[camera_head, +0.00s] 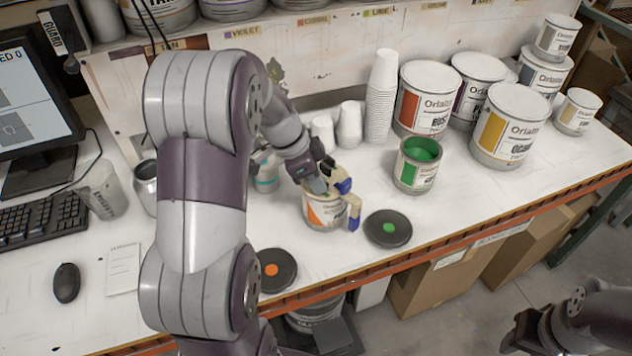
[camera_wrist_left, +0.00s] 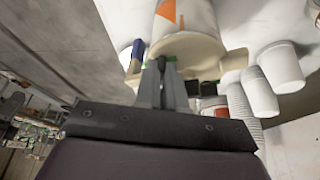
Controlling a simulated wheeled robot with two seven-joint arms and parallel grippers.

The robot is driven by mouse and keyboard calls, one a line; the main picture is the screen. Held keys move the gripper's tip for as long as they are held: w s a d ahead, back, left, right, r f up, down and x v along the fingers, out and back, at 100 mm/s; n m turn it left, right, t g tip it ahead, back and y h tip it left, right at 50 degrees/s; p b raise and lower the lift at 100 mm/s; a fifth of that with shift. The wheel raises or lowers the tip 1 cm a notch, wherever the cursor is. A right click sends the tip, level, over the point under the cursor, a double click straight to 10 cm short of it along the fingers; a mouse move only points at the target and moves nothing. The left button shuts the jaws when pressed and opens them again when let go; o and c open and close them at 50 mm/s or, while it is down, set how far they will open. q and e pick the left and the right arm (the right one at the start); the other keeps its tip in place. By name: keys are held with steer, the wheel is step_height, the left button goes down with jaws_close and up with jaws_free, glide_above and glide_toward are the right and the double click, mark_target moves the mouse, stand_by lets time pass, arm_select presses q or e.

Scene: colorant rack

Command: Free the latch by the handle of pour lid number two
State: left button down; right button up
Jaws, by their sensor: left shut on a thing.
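A small white can with an orange label (camera_head: 322,212) stands on the bench. A cream pour lid with a blue-tipped handle (camera_head: 354,210) is on its top; the handle hangs down on the can's right side. My left gripper (camera_head: 322,186) is at the top of this can, shut on a small part of the pour lid. In the left wrist view, the gripper fingers (camera_wrist_left: 163,72) are close together against the cream lid (camera_wrist_left: 190,50), and the can (camera_wrist_left: 195,16) shows beyond it. The gripped part itself is mostly hidden. My right gripper (camera_head: 527,334) is low at the right, away from the bench.
An open can of green paint (camera_head: 418,165) stands right of the lidded can. Black discs with a green dot (camera_head: 388,229) and an orange dot (camera_head: 274,270) lie near the front edge. White cup stacks (camera_head: 381,95) and large paint cans (camera_head: 510,125) stand behind.

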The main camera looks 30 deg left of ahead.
arm_select(q)
steer(key=n+b, duration=0.2)
steer(key=n, duration=0.1)
steer(key=shift+s+d+f+t+y, duration=0.1)
steer(key=shift+s+d+t+y, duration=0.05)
steer(key=shift+t+y, duration=0.25)
steer(key=shift+n+t+y, duration=0.3)
steer(key=shift+n+y, duration=0.2)
steer(key=shift+n, duration=0.9)
steer(key=c, duration=1.5)
jaws_free()
